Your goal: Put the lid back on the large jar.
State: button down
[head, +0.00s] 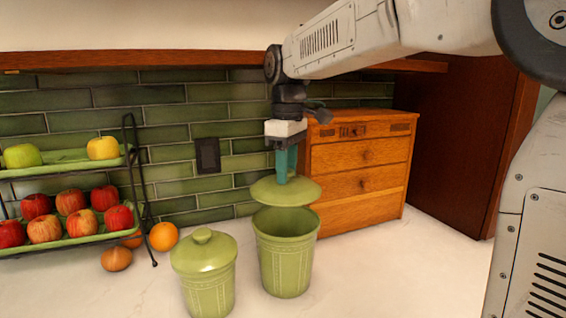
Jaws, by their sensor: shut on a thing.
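The large jar (286,258) is green and ribbed and stands upright on the white counter with its mouth uncovered at the front. Its green lid (300,192) hangs just above the mouth, roughly level, over the jar's back part in the picture. My gripper (286,170) points straight down and is shut on the lid's knob, which the fingers hide. A gap shows between the lid and the jar's front rim; whether the lid touches the back rim cannot be told.
A smaller green jar (206,281) with its lid on stands close at the left. A wooden drawer box (362,170) stands close behind at the right. A two-tier fruit rack (142,215) is at the left, with loose oranges (163,236) beside it. The counter at front right is clear.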

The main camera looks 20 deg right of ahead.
jog(key=shift+f, duration=2.9)
jog(key=shift+s+f, duration=0.1)
jog(key=shift+f, duration=0.1)
jog(key=shift+c, duration=2)
grip_release()
jog(key=shift+r, duration=3.55)
